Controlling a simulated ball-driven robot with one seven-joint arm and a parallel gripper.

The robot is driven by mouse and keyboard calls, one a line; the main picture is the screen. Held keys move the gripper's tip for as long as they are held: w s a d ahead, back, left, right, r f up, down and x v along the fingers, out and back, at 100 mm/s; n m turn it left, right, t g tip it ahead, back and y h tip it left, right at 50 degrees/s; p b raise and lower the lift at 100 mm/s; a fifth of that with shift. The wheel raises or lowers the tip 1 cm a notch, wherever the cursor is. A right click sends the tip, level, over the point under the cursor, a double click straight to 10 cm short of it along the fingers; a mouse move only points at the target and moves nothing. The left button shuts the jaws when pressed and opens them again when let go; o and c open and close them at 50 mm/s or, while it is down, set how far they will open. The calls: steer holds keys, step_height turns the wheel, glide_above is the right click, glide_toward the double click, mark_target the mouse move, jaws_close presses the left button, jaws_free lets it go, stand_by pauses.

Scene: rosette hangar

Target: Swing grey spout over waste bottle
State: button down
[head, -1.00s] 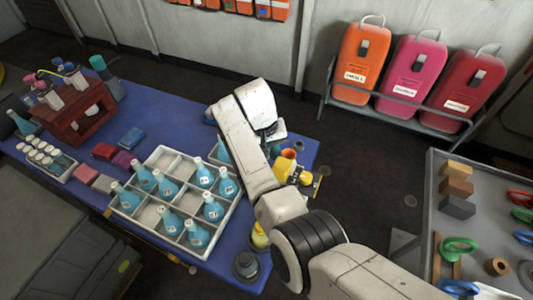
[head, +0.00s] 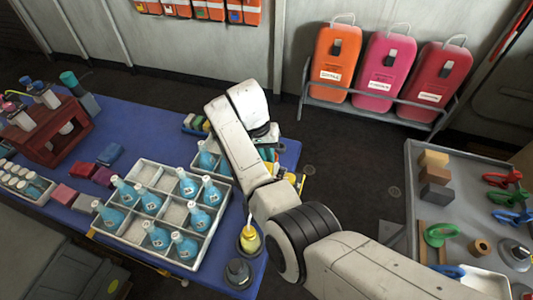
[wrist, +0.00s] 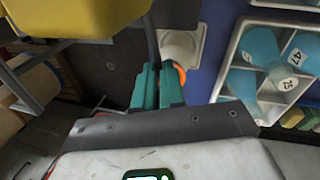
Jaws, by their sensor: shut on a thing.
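My gripper (wrist: 158,88) shows in the wrist view with its teal fingers closed around a thin dark grey bar, which looks like the grey spout (wrist: 152,40). The spout runs up the picture beside a large yellow body (wrist: 80,15). Just right of the fingertips, part of an orange ring (wrist: 180,72) shows, near a pale square piece with a round top (wrist: 180,42). I cannot tell whether either belongs to the waste bottle. In the head view my arm hides most of the fingers and the spout; yellow parts (head: 300,180) show to their right.
A white divided crate (head: 172,262) with several blue flasks stands on the blue table (head: 150,115). A grey bench (head: 400,215) is at the right, with dark floor between.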

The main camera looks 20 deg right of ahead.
steer(key=c, duration=1.2)
jaws_free()
steer(key=b+v, duration=0.1)
steer(key=v, duration=1)
steer(key=shift+f, duration=0.1)
